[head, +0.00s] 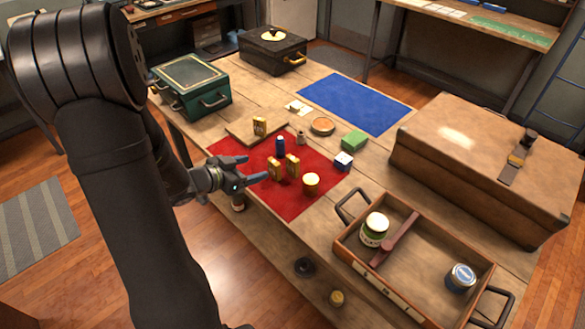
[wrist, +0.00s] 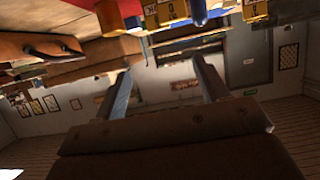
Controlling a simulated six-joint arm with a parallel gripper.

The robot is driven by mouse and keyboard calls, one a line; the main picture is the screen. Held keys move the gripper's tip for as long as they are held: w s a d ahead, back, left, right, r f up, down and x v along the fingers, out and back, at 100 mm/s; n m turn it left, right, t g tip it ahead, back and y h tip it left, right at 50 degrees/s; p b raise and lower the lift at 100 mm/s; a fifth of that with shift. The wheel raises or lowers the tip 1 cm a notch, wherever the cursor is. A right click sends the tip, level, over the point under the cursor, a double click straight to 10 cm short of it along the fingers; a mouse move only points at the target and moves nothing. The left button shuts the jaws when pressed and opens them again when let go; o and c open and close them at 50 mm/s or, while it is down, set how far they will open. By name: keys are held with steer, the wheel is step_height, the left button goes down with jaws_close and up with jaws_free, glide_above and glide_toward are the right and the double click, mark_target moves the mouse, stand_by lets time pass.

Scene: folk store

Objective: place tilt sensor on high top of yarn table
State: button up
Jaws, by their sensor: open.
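My gripper (head: 249,169) is open and empty at the left edge of the red mat (head: 300,207), left of two small yellow boxes (head: 275,169) (head: 292,165). In the wrist view, my open fingers (wrist: 165,85) have nothing between them; yellow boxes and a blue bottle show upside down beyond them. On or by the mat stand the blue bottle (head: 280,145), a yellow can (head: 311,184) and a small grey-topped piece (head: 301,138). Another yellow box (head: 260,126) stands on a wooden board (head: 238,131). I cannot tell which thing is the tilt sensor. The wooden table (head: 335,235) carries them all.
A blue mat (head: 352,103) lies bare at the back. A brown suitcase (head: 470,160) stands right, and a handled wooden tray (head: 425,278) with cans stands in front of it. Green (head: 190,85) and black (head: 272,50) cases stand at the back left. A white-blue cube (head: 343,161) sits right of the red mat.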

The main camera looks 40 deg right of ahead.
glide_toward(293, 158)
steer(key=d, duration=0.2)
steer(key=shift+f+x, duration=0.2)
steer(key=shift+x, duration=1.25)
steer(key=shift+f+x, duration=0.25)
steer(key=shift+x, duration=1.2)
steer(key=shift+a, duration=0.2)
jaws_close()
steer(key=shift+r, duration=0.15)
steer(key=shift+r, duration=0.55)
steer(key=s+d+r, duration=0.1)
steer(key=s+r, duration=0.8)
steer(key=s, duration=0.2)
steer(key=shift+s+r, duration=0.25)
steer(key=shift+r, duration=0.1)
